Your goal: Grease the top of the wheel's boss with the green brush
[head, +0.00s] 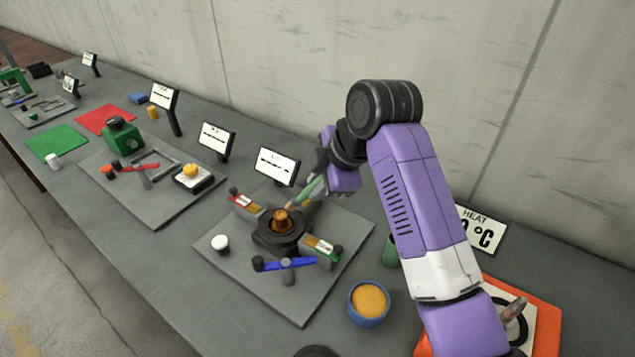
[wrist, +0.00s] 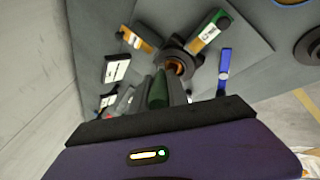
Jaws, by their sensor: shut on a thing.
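The dark round wheel (head: 268,240) sits on a grey plate, with an orange-brown boss (head: 281,218) standing up at its middle. The wheel (wrist: 190,50) and boss (wrist: 175,66) also show in the wrist view, just beyond the brush. My gripper (head: 318,178) is shut on the green brush (head: 309,191), which slants down to the left with its tip close above the boss. The brush (wrist: 158,90) lies between my fingers in the wrist view. I cannot tell whether its tip touches the boss.
Labelled blocks (head: 322,248) and a blue bar (head: 290,264) surround the wheel. A white knob (head: 220,243) is on the plate's left. A blue pot of yellow-orange grease (head: 369,301) and a green cup (head: 391,250) stand to the right. Small signs (head: 277,166) line the back.

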